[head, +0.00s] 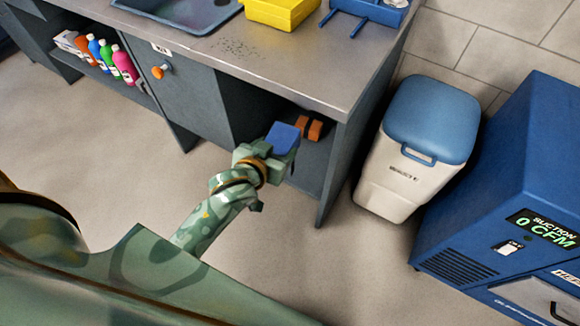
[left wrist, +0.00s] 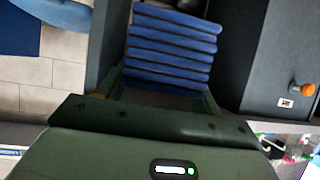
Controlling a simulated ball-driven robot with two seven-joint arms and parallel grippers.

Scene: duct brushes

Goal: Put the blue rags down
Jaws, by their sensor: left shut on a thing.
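The blue rags (head: 283,137) are a small folded stack at the end of my left arm in the head view. In the left wrist view, the stack (left wrist: 172,45) shows several blue layers between the two fingers. My left gripper (head: 272,148) is shut on the rags and holds them at the open front of the bench's right bay. I cannot tell whether the rags touch the shelf (head: 310,163). My right gripper is not in view.
Orange-brown blocks (head: 309,126) sit in the bay just beyond the rags. The bench (head: 290,62) overhangs the bay, and its right side panel (head: 345,165) is close. A white bin with a blue lid (head: 432,115) and a blue suction machine (head: 510,190) stand to the right.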

